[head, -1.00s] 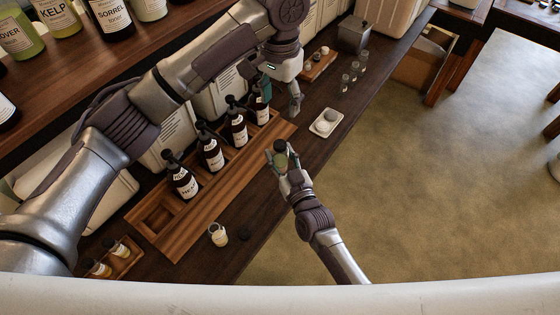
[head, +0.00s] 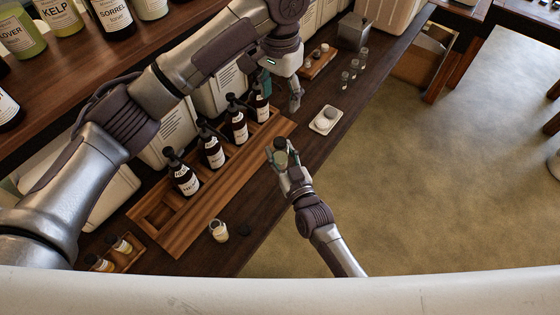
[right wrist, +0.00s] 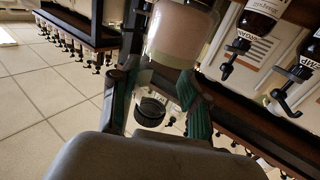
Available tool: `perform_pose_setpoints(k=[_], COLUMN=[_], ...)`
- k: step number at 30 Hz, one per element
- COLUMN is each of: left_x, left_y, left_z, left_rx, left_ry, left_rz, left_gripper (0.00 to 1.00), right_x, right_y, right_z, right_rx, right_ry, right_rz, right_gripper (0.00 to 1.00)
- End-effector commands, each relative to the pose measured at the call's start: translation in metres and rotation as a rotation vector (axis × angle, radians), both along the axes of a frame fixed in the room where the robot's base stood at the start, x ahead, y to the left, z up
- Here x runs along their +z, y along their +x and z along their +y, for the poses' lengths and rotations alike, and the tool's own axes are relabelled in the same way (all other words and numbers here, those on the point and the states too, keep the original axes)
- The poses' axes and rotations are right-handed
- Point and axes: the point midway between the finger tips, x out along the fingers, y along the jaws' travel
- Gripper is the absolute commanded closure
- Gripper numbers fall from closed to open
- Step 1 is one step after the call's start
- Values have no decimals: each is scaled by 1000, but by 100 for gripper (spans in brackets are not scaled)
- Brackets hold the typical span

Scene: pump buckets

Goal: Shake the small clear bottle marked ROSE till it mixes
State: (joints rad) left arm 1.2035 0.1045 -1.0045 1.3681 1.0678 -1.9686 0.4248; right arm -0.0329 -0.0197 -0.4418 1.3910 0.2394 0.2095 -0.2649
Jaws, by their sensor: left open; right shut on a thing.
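My right gripper (head: 283,166) is shut on a small clear bottle (head: 281,157) with a dark cap, held up off the counter near its front edge. In the right wrist view the bottle (right wrist: 182,35) shows large between the fingers, with pale, pinkish contents and the dark cap (right wrist: 150,110) toward the bottom of the picture. Its label cannot be read, and I cannot tell how mixed the contents are. My left gripper (head: 295,101) is open and empty above the counter, beyond the pump bottles.
Several dark pump bottles (head: 211,153) stand in a wooden rack (head: 197,221). A small open jar (head: 219,232) and a loose dark cap (head: 244,229) are in front. A white dish (head: 326,118) and small vials (head: 345,80) stand farther along. Open floor lies to the right.

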Motion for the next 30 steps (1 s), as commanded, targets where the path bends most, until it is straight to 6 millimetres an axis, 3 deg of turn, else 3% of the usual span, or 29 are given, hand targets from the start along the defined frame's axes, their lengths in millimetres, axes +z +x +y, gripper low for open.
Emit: perform_pose_setpoints(k=[1, 3, 8, 11, 18, 20, 23, 30], left_x=[-17, -31, -54, -45, 3, 10, 4, -41], left_y=[0, 0, 0, 0, 0, 0, 0, 0], left_z=[0, 0, 0, 0, 0, 0, 0, 0], left_rx=[0, 0, 0, 0, 0, 0, 0, 0], left_ry=[1, 1, 1, 0, 1, 1, 1, 1], left_rz=[2, 2, 1, 0, 1, 1, 2, 2], left_gripper=[38, 38, 38, 38, 38, 38, 38, 38], right_x=[-18, -34, -61, -52, 0, 7, 1, -50], right_y=[0, 0, 0, 1, 0, 0, 0, 0], right_z=[0, 0, 0, 0, 0, 0, 0, 0], right_rx=[0, 0, 0, 0, 0, 0, 0, 0], right_ry=[-1, 0, 0, 1, 1, 0, 0, -1], right_rz=[2, 1, -1, -3, -2, -1, 1, 1], right_gripper=[100, 100, 100, 100, 100, 100, 100, 100])
